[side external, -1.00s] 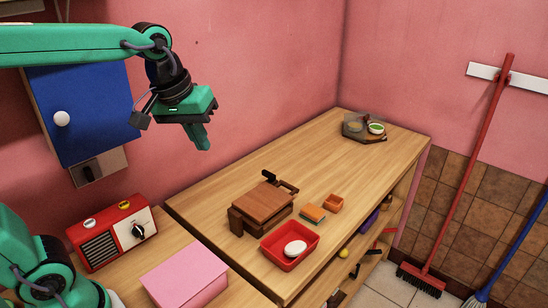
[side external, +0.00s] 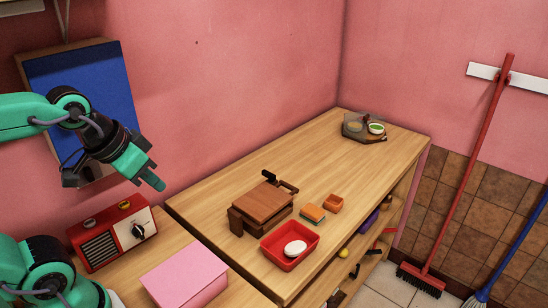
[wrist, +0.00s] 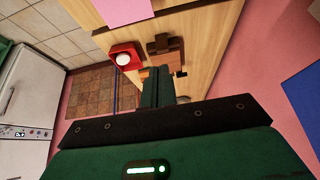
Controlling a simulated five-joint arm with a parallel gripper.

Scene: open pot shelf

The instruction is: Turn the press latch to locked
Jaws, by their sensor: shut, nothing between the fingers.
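The wooden press (side external: 262,203) sits flat on the wooden counter, with a small black latch piece (side external: 269,176) at its back edge and a dark brown handle (side external: 288,187) beside it. Which way the latch is turned is too small to tell. My gripper (side external: 157,183) is shut and empty, in the air left of the press and well apart from it, tilted down to the right. In the wrist view the fingers (wrist: 157,78) are together, and the brown press (wrist: 163,46) shows beyond them, partly hidden.
A red tray (side external: 268,253) with a white round object (side external: 295,248) stands in front of the press. An orange block (side external: 312,213) and small orange box (side external: 333,203) lie right. A red radio (side external: 112,233) and pink box (side external: 185,277) are near my arm.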

